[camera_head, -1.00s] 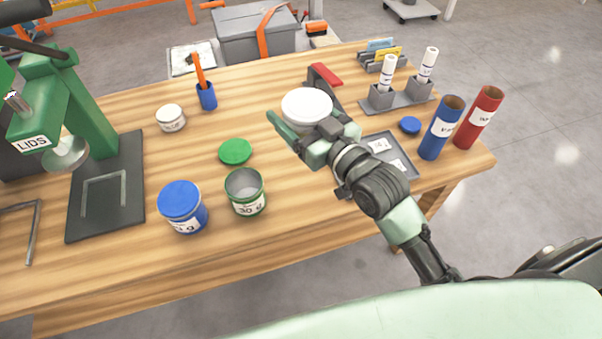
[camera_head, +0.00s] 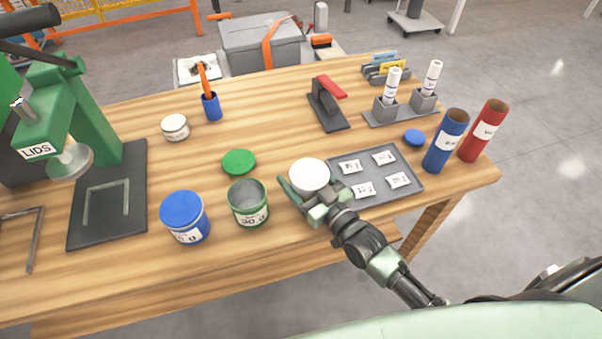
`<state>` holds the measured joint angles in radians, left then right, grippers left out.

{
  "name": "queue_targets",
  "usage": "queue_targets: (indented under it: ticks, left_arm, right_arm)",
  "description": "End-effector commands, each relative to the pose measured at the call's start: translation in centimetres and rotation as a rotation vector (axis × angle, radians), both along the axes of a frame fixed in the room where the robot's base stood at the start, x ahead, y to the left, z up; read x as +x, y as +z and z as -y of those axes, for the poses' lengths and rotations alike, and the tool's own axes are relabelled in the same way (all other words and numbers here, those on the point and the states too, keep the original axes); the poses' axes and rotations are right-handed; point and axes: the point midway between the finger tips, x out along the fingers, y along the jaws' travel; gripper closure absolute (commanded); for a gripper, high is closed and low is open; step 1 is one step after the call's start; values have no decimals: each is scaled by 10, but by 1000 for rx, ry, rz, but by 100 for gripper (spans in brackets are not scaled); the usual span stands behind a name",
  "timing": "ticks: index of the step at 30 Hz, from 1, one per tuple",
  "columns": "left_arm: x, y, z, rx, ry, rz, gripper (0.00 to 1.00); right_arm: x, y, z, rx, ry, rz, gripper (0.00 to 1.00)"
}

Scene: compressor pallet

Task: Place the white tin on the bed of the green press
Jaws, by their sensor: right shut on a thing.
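The white tin (camera_head: 309,175) is in my right gripper (camera_head: 308,190), whose fingers are shut around its side. It is seen from above, with its white lid showing; whether it touches the table is unclear. The green press (camera_head: 95,115), marked LIDS, stands at the left of the table. Its dark bed (camera_head: 122,205) carries a grey U-shaped frame (camera_head: 105,200) and is otherwise bare, below a round grey press plate (camera_head: 70,162). My left gripper is not in view.
A blue-lidded tin (camera_head: 184,215) and an open green tin (camera_head: 248,205) stand between the white tin and the press. A green lid (camera_head: 239,161) and a small white jar (camera_head: 175,127) lie behind them. A grey tray of labelled packets (camera_head: 400,200) is at right.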

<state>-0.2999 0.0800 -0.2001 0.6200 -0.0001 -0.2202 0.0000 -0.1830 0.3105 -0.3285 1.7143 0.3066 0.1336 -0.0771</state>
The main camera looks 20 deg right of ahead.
Motion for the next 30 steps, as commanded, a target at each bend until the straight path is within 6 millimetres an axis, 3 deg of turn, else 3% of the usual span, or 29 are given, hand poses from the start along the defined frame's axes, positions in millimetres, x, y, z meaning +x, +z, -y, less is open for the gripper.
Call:
queue_targets:
  ticks: [11, 12, 14, 26, 30]
  left_arm:
    - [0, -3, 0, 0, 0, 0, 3]
    - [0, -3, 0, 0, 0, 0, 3]
    - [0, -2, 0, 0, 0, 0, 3]
    - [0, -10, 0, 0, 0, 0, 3]
    - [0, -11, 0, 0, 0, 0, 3]
  right_arm:
    - [0, -5, 0, 0, 0, 1, 67]
    - [0, -5, 0, 1, 0, 0, 19]
    - [0, -4, 0, 1, 0, 0, 3]
    - [0, -7, 0, 1, 0, 1, 3]
    - [-21, -8, 7, 0, 0, -4, 3]
